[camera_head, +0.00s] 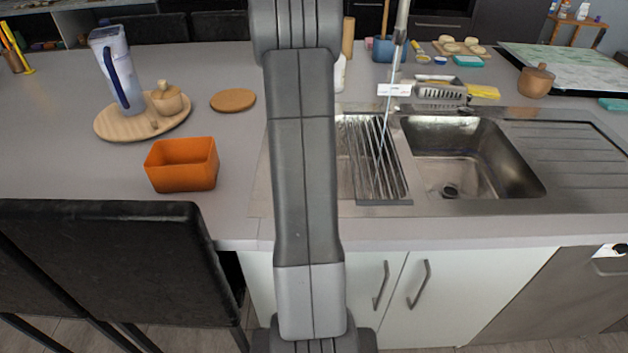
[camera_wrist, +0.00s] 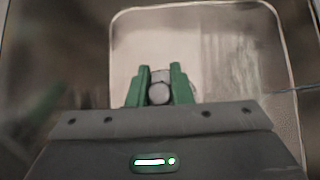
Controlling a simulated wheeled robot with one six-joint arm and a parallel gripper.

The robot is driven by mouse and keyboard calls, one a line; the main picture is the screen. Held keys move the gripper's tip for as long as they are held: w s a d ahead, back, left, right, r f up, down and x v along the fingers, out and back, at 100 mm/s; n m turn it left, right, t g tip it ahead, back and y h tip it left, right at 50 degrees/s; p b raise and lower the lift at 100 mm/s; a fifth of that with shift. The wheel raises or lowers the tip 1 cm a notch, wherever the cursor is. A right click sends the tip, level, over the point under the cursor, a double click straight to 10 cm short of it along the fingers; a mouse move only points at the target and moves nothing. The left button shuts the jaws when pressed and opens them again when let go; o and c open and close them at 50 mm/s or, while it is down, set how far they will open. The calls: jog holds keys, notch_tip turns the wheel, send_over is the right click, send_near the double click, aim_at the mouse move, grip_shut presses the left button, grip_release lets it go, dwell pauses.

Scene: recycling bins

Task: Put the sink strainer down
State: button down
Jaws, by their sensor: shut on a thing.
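My gripper (camera_wrist: 161,70) shows in the wrist view with two green fingers. They are shut on a small grey round piece, taken to be the sink strainer (camera_wrist: 160,94). The fingers and gripper body hide much of what lies below it. Behind the fingers is a pale, blurred rounded-rectangle area, perhaps a sink basin; I cannot tell how high the strainer is above it. In the head view my arm crosses the middle, and neither the gripper nor the strainer shows. The right sink basin (camera_head: 478,150) has a dark drain at its bottom.
A drying rack (camera_head: 375,160) lies over the left basin, next to the tap (camera_head: 390,80). The ribbed drainboard (camera_head: 575,150) on the right is clear. An orange container (camera_head: 182,165), a wooden tray (camera_head: 110,129) with a jug, and a round board (camera_head: 233,100) stand on the left counter.

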jog(key=shift+f+b, duration=1.5)
jog(key=shift+f, duration=0.25)
jog(key=shift+f+b, duration=0.45)
jog(key=shift+b, duration=0.05)
jog(key=shift+f, duration=0.2)
jog(key=shift+s, duration=0.1)
jog(key=c, duration=1.3)
grip_release()
